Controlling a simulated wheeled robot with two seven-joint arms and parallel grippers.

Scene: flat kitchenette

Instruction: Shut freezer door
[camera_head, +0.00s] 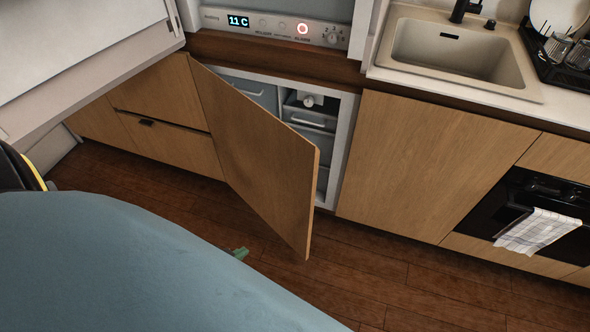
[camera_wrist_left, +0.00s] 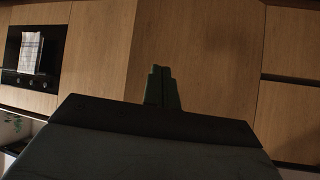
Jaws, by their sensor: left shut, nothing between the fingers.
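The freezer door (camera_head: 258,150) is a wooden panel standing partly open in the head view. It is hinged at its left, and its free edge swings out toward me. Behind it the white freezer interior (camera_head: 313,102) shows grey drawers. My left gripper (camera_head: 239,253) shows only as a small green tip, low and in front of the door. In the left wrist view, the shut, empty fingers (camera_wrist_left: 161,86) point toward wooden panels, one of them seemingly the freezer door (camera_wrist_left: 200,50). Contact cannot be told. My right gripper is not in view.
A fridge compartment with a lit display panel (camera_head: 270,25) is above the freezer. A closed cabinet (camera_head: 430,155), sink (camera_head: 460,50) and oven with a towel (camera_head: 537,231) are at the right. Drawers (camera_head: 165,140) are at the left. The wooden floor (camera_head: 370,275) is clear.

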